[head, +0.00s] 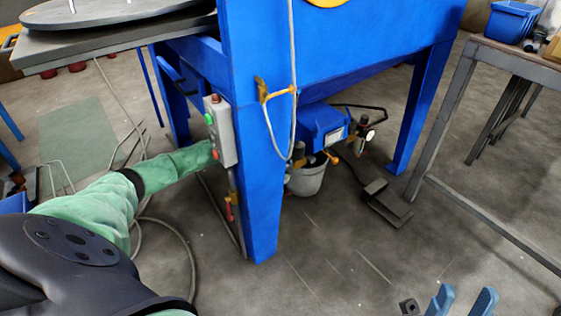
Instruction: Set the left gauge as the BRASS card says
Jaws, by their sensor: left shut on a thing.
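A small round gauge (369,135) with a pale face shows under the blue blast cabinet (350,45), and its reading is too small to make out. I cannot tell whether it is the left gauge. No BRASS card can be made out. My left arm, in a green sleeve, reaches in from the left and passes behind the grey control box on the cabinet's front leg. Its gripper is hidden there. My right gripper (467,291) is at the bottom right, its two blue fingers apart and nothing visible between them.
The grey control box (220,130) has a green and a red button. A grey bucket (307,179), a blue unit (325,125) and a black pedal (386,205) are under the cabinet. A bench (510,60) stands at right. A hose (190,255) lies on the floor. The front right floor is clear.

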